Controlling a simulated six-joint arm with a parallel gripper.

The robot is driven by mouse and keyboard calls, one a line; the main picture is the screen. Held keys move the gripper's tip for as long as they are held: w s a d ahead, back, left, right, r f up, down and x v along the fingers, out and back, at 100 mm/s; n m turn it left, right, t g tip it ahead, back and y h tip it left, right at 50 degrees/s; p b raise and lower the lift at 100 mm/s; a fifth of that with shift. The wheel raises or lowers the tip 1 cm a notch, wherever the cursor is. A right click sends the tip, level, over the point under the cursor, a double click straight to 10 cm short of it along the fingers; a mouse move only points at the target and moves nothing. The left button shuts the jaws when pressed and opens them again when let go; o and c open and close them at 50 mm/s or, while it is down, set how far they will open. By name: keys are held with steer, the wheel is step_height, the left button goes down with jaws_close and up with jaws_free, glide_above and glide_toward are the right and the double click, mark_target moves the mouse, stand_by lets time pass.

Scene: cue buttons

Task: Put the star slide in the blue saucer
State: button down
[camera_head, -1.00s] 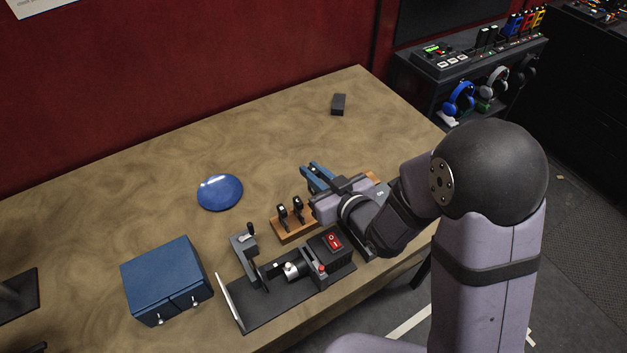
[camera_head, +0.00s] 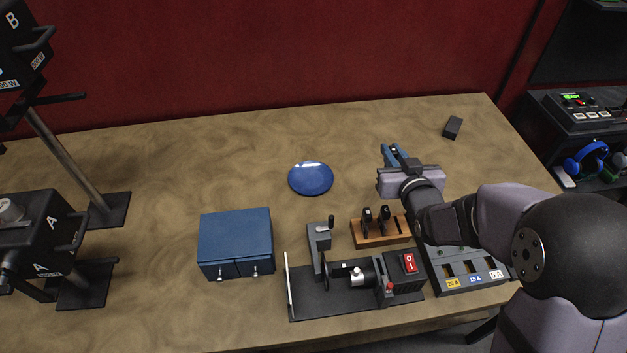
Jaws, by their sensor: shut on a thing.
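The blue saucer (camera_head: 311,179) lies empty on the table, left of my gripper. My gripper (camera_head: 392,152) points toward the back of the table, behind a wooden rack (camera_head: 383,236). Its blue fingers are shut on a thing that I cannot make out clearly. Two dark slides (camera_head: 367,219) stand upright in the rack, and its right end shows an empty slot. No star mark is readable on any slide from here.
A blue cabinet (camera_head: 235,241) stands left of a black projector-like device (camera_head: 350,290). A grey fuse box (camera_head: 465,275) lies under my arm. A small dark block (camera_head: 453,127) sits back right. Black lamp stands (camera_head: 95,210) are at left. The table around the saucer is clear.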

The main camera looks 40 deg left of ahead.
steer(key=s+a+b, duration=0.3)
steer(key=a+b, duration=0.1)
steer(key=a, duration=1.4)
steer(key=shift+n+y, duration=0.3)
steer(key=shift+w+f+p, duration=0.15)
steer(key=shift+f+p, duration=0.55)
steer(key=shift+f, duration=1.65)
steer(key=shift+w+f+p, duration=0.1)
steer(key=shift+f+p, duration=0.55)
steer(key=shift+f, duration=1.7)
steer(key=shift+f, duration=0.1)
steer(key=shift+f, duration=0.15)
steer(key=c, duration=1.8)
jaws_free()
steer(key=shift+o, duration=0.2)
